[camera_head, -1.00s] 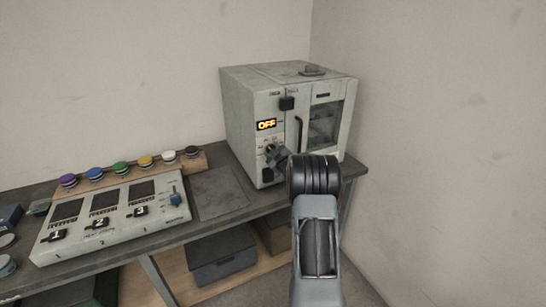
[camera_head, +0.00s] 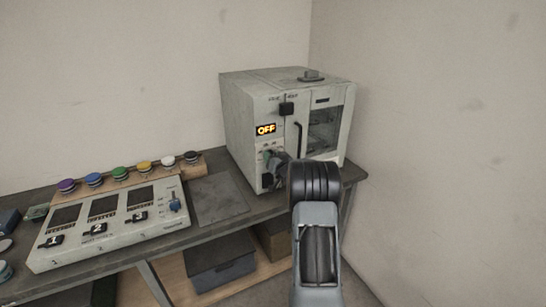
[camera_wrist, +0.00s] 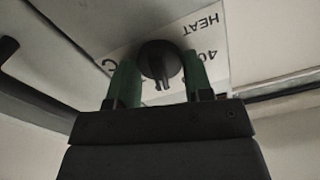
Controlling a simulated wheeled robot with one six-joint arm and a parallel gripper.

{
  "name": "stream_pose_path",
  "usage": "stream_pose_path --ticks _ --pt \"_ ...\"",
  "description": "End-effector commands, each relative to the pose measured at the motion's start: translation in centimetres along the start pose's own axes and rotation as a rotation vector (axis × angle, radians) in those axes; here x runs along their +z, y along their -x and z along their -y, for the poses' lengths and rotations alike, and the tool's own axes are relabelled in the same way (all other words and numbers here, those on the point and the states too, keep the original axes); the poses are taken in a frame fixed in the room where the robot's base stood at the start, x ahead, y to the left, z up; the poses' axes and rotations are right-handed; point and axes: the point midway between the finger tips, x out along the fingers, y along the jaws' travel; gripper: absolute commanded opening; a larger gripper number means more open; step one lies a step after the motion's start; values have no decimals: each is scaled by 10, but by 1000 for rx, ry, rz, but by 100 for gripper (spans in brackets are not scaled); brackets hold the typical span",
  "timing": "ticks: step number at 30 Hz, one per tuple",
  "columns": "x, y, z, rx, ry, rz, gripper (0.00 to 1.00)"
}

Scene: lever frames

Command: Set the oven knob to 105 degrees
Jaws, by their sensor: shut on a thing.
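The oven (camera_head: 251,99) is a pale grey box on the bench, with an orange display (camera_head: 266,129) reading OFF. My gripper (camera_head: 270,160) is at the lower front panel, below the display, and hides the knob there. In the wrist view, the round black knob (camera_wrist: 160,58) sits on a white label with HEAT and a partly hidden 40, seen upside down. The green fingers of my gripper (camera_wrist: 159,80) stand on either side of the knob, shut on it. The knob's pointer is toward the gripper's palm.
A second black knob (camera_head: 287,108) is higher on the oven front, beside a dark door handle (camera_head: 298,138). A control box (camera_head: 110,225) with several switches and a row of coloured buttons stand to the left. A flat grey plate (camera_head: 218,195) lies between.

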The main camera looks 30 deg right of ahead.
Motion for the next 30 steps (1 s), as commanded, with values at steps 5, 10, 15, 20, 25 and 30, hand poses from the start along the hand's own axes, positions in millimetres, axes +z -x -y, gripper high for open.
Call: stream_pose_path --ticks 5,10,15,20,25,30 --pt "0 0 0 1 -169 2 23" --pt "0 0 -1 2 -331 2 23" --pt "-1 0 -1 1 -488 1 23" --pt "0 0 -2 1 -622 1 23" --pt "1 0 -2 2 -740 2 23" --pt "1 0 -2 2 -827 1 23"
